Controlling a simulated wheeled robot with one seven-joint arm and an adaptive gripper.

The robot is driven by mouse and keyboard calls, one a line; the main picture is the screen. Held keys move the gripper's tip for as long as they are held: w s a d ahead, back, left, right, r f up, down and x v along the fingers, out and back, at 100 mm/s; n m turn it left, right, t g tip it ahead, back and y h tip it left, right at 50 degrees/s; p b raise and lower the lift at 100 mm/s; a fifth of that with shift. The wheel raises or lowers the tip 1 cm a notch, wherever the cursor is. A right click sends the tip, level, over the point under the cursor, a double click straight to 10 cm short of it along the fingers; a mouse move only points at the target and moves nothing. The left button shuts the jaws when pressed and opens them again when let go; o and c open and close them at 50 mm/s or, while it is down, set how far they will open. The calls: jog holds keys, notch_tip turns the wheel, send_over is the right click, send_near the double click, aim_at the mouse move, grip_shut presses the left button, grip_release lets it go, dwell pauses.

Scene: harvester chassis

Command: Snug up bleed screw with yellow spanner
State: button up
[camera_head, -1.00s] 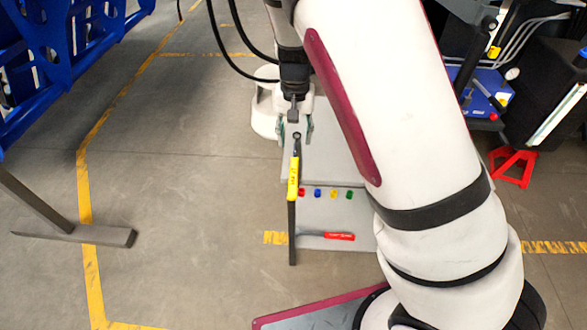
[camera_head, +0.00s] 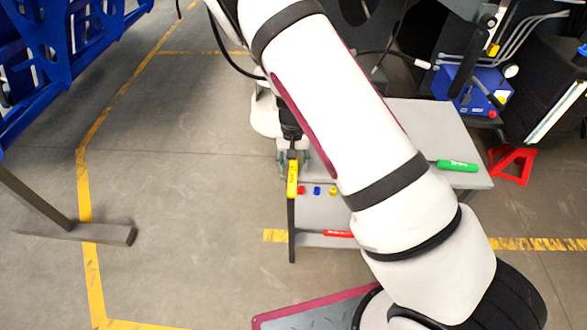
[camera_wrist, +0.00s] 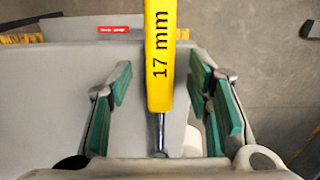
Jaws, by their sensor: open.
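The yellow spanner (camera_head: 292,180) stands out along the left edge of the grey bench, its handle marked 17 mm in the wrist view (camera_wrist: 160,55). My gripper (camera_head: 292,158) is at its upper end in the head view. In the wrist view, my gripper (camera_wrist: 161,88) is open, with green-padded fingers on both sides of the handle and a gap on each side. The spanner's metal shank (camera_wrist: 160,135) runs down toward the palm, and its far end is hidden. I cannot make out the bleed screw in either view.
The grey bench (camera_head: 418,120) holds a green-handled tool (camera_head: 457,166) at right. A red-handled tool (camera_head: 338,233) lies on a lower shelf, near small coloured pieces (camera_head: 317,191). A blue frame (camera_head: 60,55) stands at left. Floor between is clear.

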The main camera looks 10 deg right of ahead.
jog(key=shift+f, duration=0.45)
grip_shut()
